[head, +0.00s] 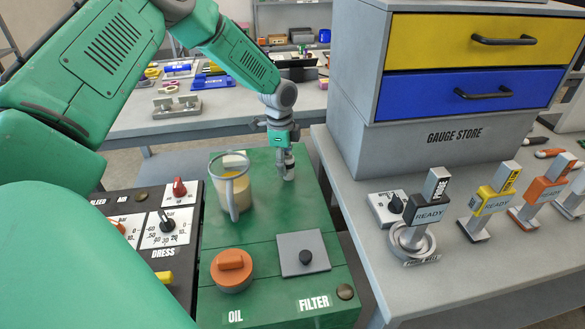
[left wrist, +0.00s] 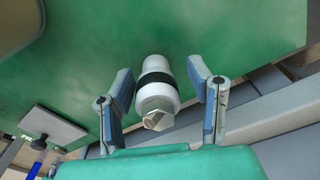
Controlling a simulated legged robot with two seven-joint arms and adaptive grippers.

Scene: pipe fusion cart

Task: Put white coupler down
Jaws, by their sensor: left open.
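The white coupler (left wrist: 156,88), a white cylinder with a dark band and a metal hex end, stands on the green cart top (head: 268,215). In the head view the coupler (head: 289,170) is near the cart's far right corner, partly hidden by my left gripper (head: 285,150). In the left wrist view my left gripper (left wrist: 162,100) is open, with one finger on each side of the coupler and visible gaps between. My right gripper is not in view.
A clear jug (head: 231,185) stands just left of the coupler. An orange oil cap (head: 231,268) and a grey filter plate (head: 303,253) are nearer on the cart. The gauge store cabinet (head: 450,140) rises to the right. A bench with tools (head: 190,110) is behind.

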